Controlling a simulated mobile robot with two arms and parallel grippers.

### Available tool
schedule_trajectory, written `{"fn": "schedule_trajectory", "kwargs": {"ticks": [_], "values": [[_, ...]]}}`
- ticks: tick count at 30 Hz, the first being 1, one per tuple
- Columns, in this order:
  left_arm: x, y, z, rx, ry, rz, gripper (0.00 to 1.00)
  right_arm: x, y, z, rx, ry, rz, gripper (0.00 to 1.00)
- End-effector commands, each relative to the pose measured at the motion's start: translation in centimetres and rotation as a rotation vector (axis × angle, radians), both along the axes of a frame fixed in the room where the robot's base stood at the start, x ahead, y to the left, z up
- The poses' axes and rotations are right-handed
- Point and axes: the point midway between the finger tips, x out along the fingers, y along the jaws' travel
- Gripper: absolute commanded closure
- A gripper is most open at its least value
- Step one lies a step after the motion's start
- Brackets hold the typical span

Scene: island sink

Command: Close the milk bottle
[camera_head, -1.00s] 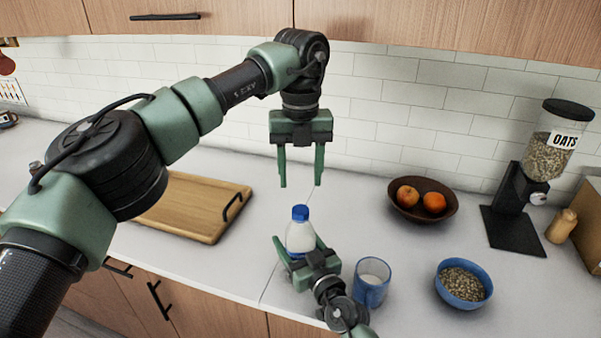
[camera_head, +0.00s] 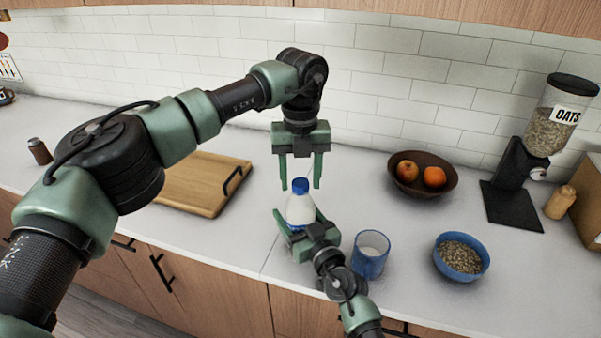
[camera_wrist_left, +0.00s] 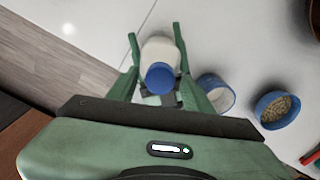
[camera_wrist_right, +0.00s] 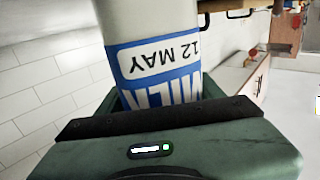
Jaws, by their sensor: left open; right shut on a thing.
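The milk bottle (camera_head: 300,211) stands upright on the counter, white with a blue label. A blue cap (camera_head: 301,187) sits on its top; I cannot tell how tightly. In the left wrist view the cap (camera_wrist_left: 160,78) shows from above. My right gripper (camera_head: 297,222) is shut on the bottle's body from the front; the right wrist view shows the label (camera_wrist_right: 160,65) close up. My left gripper (camera_head: 301,184) points down from above, open, with its fingertips to either side of the cap at about its height. I see no clear contact with the cap.
A glass of milk (camera_head: 370,262) stands close to the right of my right gripper. A blue bowl of oats (camera_head: 461,270), a brown fruit bowl (camera_head: 405,189) and an oats dispenser (camera_head: 549,125) are further right. A cutting board (camera_head: 195,195) lies left.

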Motion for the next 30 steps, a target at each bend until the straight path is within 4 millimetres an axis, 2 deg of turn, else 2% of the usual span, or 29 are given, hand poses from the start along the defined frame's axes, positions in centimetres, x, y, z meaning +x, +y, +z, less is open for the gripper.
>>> {"fn": "schedule_trajectory", "kwargs": {"ticks": [2, 3, 8, 13, 16, 27, 30], "values": [[0.00, 0.01, 0.00, 0.000, 0.000, 0.000, 0.49, -0.01, 0.00, -0.06, 0.000, 0.001, 0.000, 1.00], [0.00, 0.00, 0.01, 0.000, 0.000, 0.000, 0.55, -0.01, 0.00, -0.06, 0.000, 0.001, 0.000, 1.00], [0.00, 0.00, 0.02, 0.000, 0.000, 0.000, 0.99, -0.01, 0.00, -0.06, 0.000, 0.001, 0.000, 1.00], [0.00, -0.01, 0.03, 0.000, 0.000, -0.018, 1.00, -0.01, 0.00, -0.06, 0.000, 0.001, 0.000, 1.00], [0.00, -0.01, 0.03, 0.000, 0.000, -0.112, 1.00, -0.01, 0.00, -0.07, 0.000, 0.001, 0.000, 1.00], [0.00, 0.03, -0.02, -0.001, 0.000, -0.861, 1.00, -0.01, 0.00, -0.07, 0.000, 0.001, 0.000, 1.00], [0.01, 0.04, -0.02, -0.001, 0.000, -0.992, 1.00, -0.01, 0.00, -0.07, 0.000, 0.001, 0.000, 1.00]]}}
